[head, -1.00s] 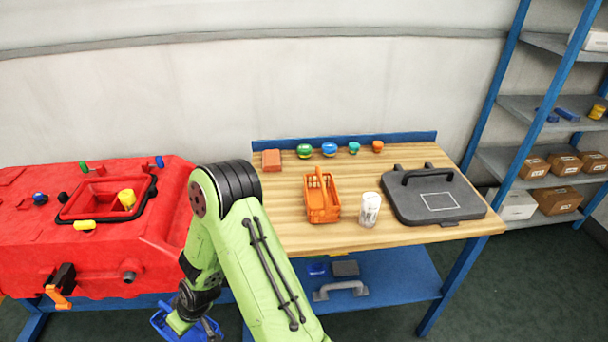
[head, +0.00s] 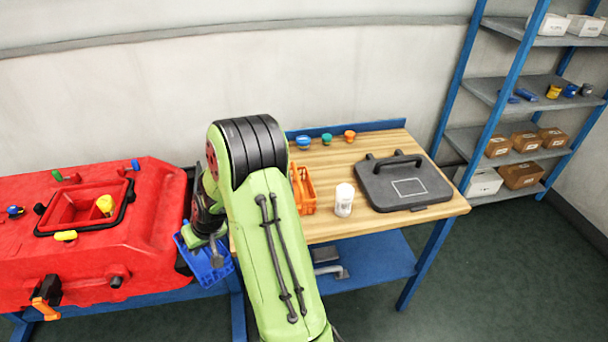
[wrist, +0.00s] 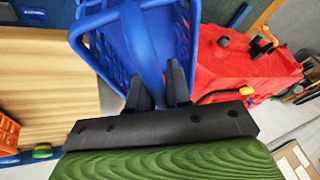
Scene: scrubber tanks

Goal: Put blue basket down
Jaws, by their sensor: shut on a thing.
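The blue basket (head: 207,264) hangs from my gripper (head: 208,240) in the head view, in front of the gap between the red tank and the wooden table. In the wrist view the blue basket (wrist: 135,45) fills the top middle. My gripper (wrist: 160,85) is shut on it there, with both dark fingers against the basket. The basket is in the air, and nothing is seen under it. My arm hides part of the table's left side in the head view.
The wooden table (head: 375,226) holds an orange basket (head: 306,192), a white container (head: 344,200), a dark grey lid (head: 402,182) and small caps at the back. The red tank (head: 150,225) stands left. A blue shelf (head: 375,262) lies below the tabletop. A shelving rack (head: 500,97) stands right.

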